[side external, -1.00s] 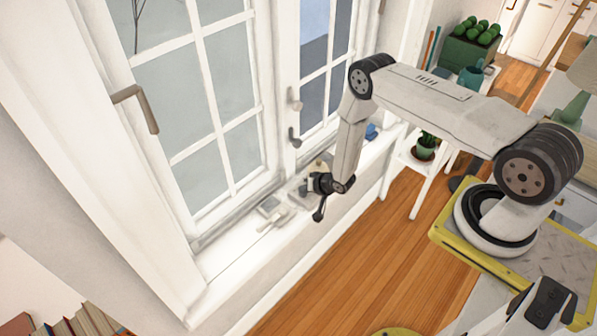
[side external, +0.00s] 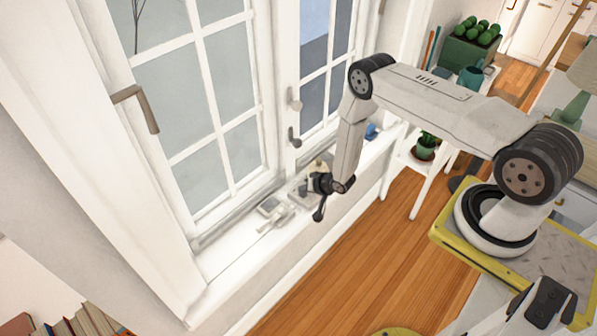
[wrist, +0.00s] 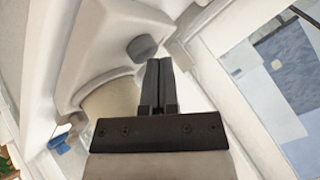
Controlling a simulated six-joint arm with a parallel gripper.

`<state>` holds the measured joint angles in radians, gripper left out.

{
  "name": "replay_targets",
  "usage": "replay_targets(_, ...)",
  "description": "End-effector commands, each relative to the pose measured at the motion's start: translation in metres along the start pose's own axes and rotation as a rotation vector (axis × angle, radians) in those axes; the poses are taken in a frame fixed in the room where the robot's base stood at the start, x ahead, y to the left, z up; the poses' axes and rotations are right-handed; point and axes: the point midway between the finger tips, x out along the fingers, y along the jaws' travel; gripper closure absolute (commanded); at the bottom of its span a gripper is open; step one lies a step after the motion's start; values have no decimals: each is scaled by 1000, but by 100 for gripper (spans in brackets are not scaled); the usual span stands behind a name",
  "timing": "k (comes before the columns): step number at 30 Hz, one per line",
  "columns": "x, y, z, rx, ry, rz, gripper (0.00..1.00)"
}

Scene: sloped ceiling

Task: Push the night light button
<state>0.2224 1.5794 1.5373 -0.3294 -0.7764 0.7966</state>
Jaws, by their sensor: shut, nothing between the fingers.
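The night light appears in the wrist view as a pale, rounded body (wrist: 90,50) with a cream cylindrical part (wrist: 110,108). A grey rounded button (wrist: 141,48) sticks out from its edge. My gripper (wrist: 158,68) is shut and empty. In the picture its dark fingertips lie just right of and slightly below the button; I cannot tell whether they touch it. In the side view, the black end of my arm, with my gripper (side external: 316,184), is over the window sill and hides much of the night light; the button cannot be made out there.
The white sill (side external: 225,265) runs below the windows. A small grey-and-white item (side external: 270,206) and a pale item (side external: 276,220) lie left of my gripper. A blue thing (side external: 371,131) sits farther along.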

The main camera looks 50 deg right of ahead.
Motion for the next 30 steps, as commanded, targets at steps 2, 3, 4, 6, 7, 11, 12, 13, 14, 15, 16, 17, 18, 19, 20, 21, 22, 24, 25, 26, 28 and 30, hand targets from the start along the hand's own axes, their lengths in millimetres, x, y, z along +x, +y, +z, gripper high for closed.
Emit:
replay_targets(2,0,0,0,0,0,0,100)
replay_targets(3,0,0,0,0,0,0,100)
replay_targets(4,0,0,0,0,0,0,100)
replay_targets(6,0,0,0,0,0,0,100)
replay_targets(7,0,0,0,0,0,0,100)
replay_targets(11,0,0,0,0,0,0,100)
replay_targets(12,0,0,0,0,0,0,100)
replay_targets(13,0,0,0,0,0,0,100)
replay_targets(14,1,1,1,0,0,0,100)
replay_targets(15,1,1,1,0,0,0,100)
replay_targets(16,2,1,2,0,0,0,100)
replay_targets(17,2,2,2,0,0,0,100)
replay_targets(18,3,2,3,0,-1,0,100)
replay_targets(19,4,3,3,0,-1,0,100)
replay_targets(20,4,3,4,0,-1,0,100)
replay_targets(21,5,4,4,0,-1,0,100)
replay_targets(22,6,4,4,0,-1,0,100)
replay_targets(24,6,5,5,0,-1,0,100)
replay_targets(25,6,5,5,0,-1,0,100)
replay_targets(26,6,5,5,0,-1,0,100)
replay_targets(28,6,5,5,0,-1,0,100)
replay_targets(30,6,5,5,0,-1,1,100)
